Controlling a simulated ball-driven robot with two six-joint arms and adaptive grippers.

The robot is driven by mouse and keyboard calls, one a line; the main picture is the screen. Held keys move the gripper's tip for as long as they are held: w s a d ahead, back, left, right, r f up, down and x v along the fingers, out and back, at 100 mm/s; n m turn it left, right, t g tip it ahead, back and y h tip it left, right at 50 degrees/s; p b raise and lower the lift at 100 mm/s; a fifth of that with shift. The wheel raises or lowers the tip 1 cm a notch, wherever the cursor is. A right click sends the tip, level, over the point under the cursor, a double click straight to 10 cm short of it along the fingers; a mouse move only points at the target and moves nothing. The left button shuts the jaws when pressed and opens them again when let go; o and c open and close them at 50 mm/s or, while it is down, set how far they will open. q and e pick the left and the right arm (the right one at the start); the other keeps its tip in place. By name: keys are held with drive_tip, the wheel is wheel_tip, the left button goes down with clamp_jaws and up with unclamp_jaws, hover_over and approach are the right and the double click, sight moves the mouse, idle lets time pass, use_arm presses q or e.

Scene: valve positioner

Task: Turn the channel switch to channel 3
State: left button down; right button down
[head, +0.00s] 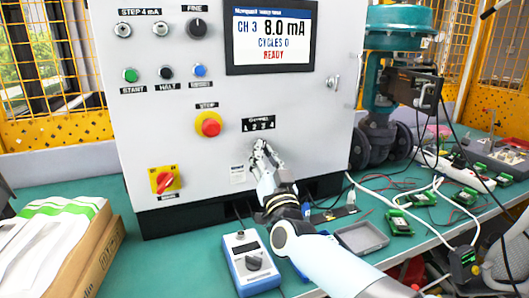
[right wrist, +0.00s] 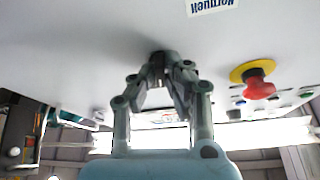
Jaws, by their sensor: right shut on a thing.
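The channel switch sits on the white control cabinet under the black channel label (head: 258,124); in the head view my right gripper hides it. My right gripper (head: 262,150) reaches up to the cabinet front there. In the right wrist view its fingers (right wrist: 171,82) are shut on the dark knob of the channel switch (right wrist: 161,57), against the panel. The knob's pointer direction cannot be made out. The cabinet's display (head: 271,37) reads CH 3, 8.0 mA, CYCLES 0, READY. My left gripper is not in view.
A red stop button (head: 208,124) on yellow is left of my right gripper; a red-yellow rotary switch (head: 164,181) is lower left. A blue handheld meter (head: 248,263) and a grey tray (head: 361,237) lie on the green bench. A box (head: 112,252) is at left, a teal valve (head: 398,25) at right.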

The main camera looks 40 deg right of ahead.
idle(0.5)
drive_tip(key=c, duration=1.4)
unclamp_jaws()
drive_tip(key=v, duration=0.7)
drive_tip(key=shift+s+a+f, duration=0.1)
drive_tip(key=shift+s+a, duration=0.05)
drive_tip(key=shift+s, duration=0.1)
